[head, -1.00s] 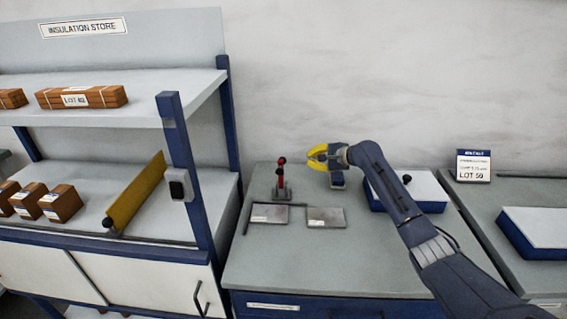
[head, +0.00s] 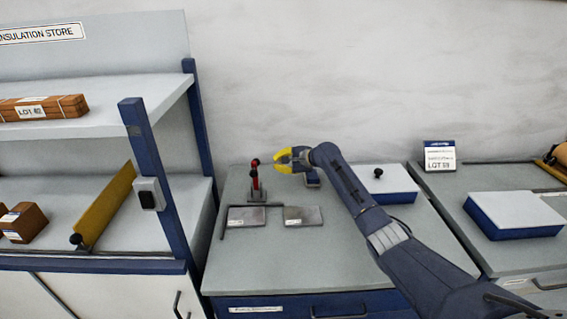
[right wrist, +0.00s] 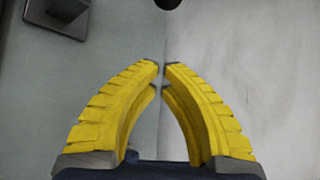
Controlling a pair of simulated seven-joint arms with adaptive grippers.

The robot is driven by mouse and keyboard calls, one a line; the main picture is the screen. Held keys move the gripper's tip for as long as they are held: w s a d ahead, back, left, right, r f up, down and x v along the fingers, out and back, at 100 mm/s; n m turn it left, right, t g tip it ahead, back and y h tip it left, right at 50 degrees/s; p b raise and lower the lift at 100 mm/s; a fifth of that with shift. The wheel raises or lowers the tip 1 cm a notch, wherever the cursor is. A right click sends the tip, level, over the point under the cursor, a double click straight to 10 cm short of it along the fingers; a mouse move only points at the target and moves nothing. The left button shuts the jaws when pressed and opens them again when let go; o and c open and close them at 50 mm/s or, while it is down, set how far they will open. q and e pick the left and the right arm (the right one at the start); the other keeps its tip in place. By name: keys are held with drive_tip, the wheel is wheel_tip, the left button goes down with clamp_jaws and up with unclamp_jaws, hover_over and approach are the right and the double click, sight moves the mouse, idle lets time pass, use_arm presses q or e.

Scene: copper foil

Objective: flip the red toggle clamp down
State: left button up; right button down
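My left gripper is not in view.
Two flat grey plates (head: 246,217) (head: 303,216) lie in front of the clamp. A blue box with a white top and black knob (head: 388,183) stands right of my arm. A blue shelf post (head: 158,180) rises at the left. The front of the bench is clear.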

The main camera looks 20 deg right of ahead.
drive_tip(key=shift+x, duration=2.75)
drive_tip(key=shift+s+a+r, duration=0.5)
drive_tip(key=shift+a+r, duration=0.05)
drive_tip(key=shift+a, duration=0.1)
drive_tip(key=shift+s+a+r, duration=0.5)
drive_tip(key=shift+a+r, duration=0.1)
drive_tip(key=shift+a, duration=0.1)
drive_tip(key=shift+s+r, duration=0.2)
drive_tip(key=shift+r, duration=0.05)
